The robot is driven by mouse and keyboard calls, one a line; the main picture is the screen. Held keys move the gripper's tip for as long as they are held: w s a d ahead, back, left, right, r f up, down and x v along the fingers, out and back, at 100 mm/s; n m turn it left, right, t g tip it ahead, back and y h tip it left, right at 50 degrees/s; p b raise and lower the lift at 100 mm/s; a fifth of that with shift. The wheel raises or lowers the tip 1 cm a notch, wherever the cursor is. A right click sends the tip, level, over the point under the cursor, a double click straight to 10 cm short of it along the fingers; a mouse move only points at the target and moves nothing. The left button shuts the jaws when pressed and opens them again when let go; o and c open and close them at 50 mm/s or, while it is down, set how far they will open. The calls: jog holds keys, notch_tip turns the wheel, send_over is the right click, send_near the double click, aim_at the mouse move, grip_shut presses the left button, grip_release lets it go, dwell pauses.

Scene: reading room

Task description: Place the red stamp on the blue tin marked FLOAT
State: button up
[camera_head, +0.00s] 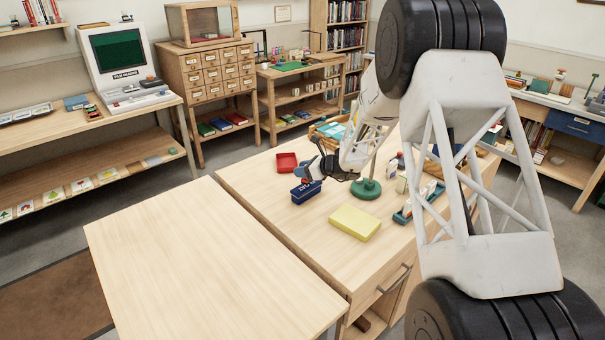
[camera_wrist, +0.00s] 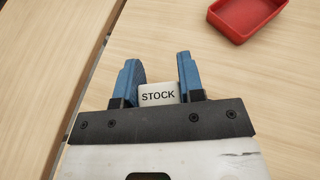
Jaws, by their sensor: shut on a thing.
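My gripper (camera_wrist: 158,88) has blue fingers and is shut on a small block with a white face (camera_wrist: 158,94) that reads STOCK. No red shows on the block, and I cannot tell from this view whether it is the red stamp. In the head view my gripper (camera_head: 305,173) is over the wooden desk, right above or just behind a dark blue tin (camera_head: 306,193). The tin has small white lettering that I cannot read for sure. The tin does not show in the wrist view. I cannot tell whether the held block touches it.
An open red tray (camera_head: 286,162) lies behind the tin and also shows in the wrist view (camera_wrist: 247,14). A yellow pad (camera_head: 355,222), a green round base (camera_head: 366,190) and a teal tray (camera_head: 419,203) are to the right. The near left table (camera_head: 205,265) is bare.

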jog(key=shift+f, duration=0.7)
jog(key=shift+f, duration=0.1)
jog(key=o, duration=0.9)
jog(key=shift+d+r, duration=0.1)
jog(key=shift+r, duration=0.1)
jog(key=v, duration=1.1)
jog(key=shift+s+d+r, duration=0.1)
jog(key=shift+s+d, duration=0.1)
jog(key=shift+d, duration=0.1)
